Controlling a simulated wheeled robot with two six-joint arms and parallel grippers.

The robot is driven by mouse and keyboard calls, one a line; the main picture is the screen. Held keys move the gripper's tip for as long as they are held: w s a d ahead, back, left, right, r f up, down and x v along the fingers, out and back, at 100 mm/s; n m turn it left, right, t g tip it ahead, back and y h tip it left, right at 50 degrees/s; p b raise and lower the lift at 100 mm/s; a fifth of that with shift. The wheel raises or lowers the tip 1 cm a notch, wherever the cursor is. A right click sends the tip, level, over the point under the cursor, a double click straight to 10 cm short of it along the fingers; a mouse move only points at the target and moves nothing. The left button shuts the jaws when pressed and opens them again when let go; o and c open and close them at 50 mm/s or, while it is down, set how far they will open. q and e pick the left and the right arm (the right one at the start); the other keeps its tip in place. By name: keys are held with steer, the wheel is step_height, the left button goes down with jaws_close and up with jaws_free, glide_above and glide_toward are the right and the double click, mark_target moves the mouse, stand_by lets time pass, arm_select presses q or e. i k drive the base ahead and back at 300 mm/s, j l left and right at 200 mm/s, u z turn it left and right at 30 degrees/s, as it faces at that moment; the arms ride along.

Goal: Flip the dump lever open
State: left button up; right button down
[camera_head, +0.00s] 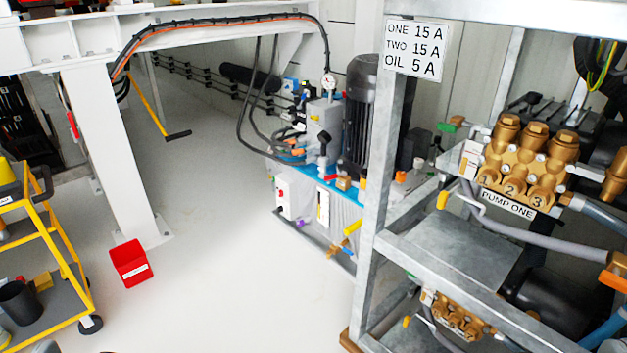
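Neither of my grippers shows in the head view. The brass pump (523,165) marked 1, 2, 3 stands on the right rack above a "PUMP ONE" label (508,203). A small green handle (451,125) sits left of this pump. A yellow lever (443,200) hangs below it at the left, by the grey hose. Another yellow handle (352,227) is low on the hydraulic unit. No lever carries a readable dump label, so I cannot tell which is the dump lever or its exact setting. A second brass pump (460,318) is partly hidden on the lower level.
The galvanized rack post (372,190) stands in front of the hydraulic unit (318,190). A white steel leg (112,150), a red bin (131,263) and a yellow cart (62,250) are at the left. The pale floor (225,270) between is clear.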

mark_target(332, 176)
steer(key=i+j+u, duration=0.15)
steer(key=i+u, duration=0.2)
steer(key=i, duration=0.25)
steer(key=i+u, duration=0.3)
steer(key=i, duration=0.35)
